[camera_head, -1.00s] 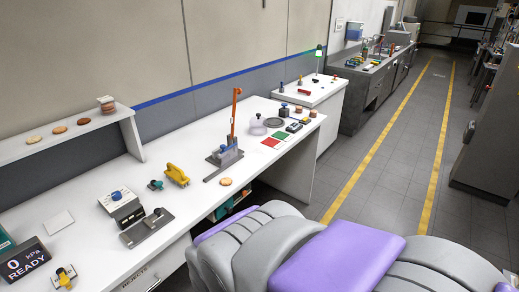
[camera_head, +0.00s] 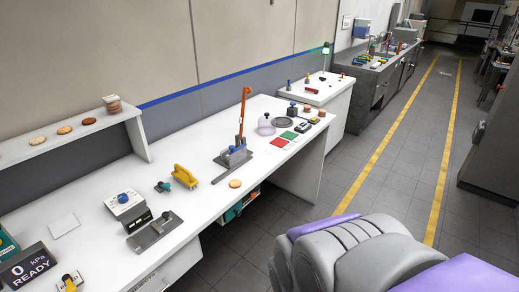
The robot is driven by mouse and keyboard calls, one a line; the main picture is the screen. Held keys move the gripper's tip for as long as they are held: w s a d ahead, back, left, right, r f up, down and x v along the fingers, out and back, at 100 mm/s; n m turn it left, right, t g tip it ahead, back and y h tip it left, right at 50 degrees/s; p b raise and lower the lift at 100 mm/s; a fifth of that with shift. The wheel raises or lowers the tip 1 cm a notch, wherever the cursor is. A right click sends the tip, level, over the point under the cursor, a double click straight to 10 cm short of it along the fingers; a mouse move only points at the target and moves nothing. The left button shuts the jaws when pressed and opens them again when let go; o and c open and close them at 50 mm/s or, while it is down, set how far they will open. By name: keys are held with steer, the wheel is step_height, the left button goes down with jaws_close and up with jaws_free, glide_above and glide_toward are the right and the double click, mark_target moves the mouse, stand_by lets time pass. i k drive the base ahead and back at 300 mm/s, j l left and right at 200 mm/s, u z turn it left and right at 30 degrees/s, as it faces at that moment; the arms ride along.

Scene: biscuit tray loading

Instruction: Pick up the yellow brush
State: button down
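A yellow object with an arched handle (camera_head: 185,176) lies on the white bench, left of the lever fixture. It may be the yellow brush, but it is too small to be certain. On the far sink counter there are small yellow and green items (camera_head: 377,65), too small to identify. My gripper is not in view. Grey and purple parts of my own body fill the lower right, well apart from the yellow object.
A raised shelf (camera_head: 100,128) stands behind. The floor aisle (camera_head: 400,155) on the right is clear.

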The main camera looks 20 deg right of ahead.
mark_target(183, 176)
steer(key=i+l+u, duration=0.85)
steer(key=l, duration=0.3)
steer(key=i+l+u, duration=0.25)
steer(key=l, duration=0.2)
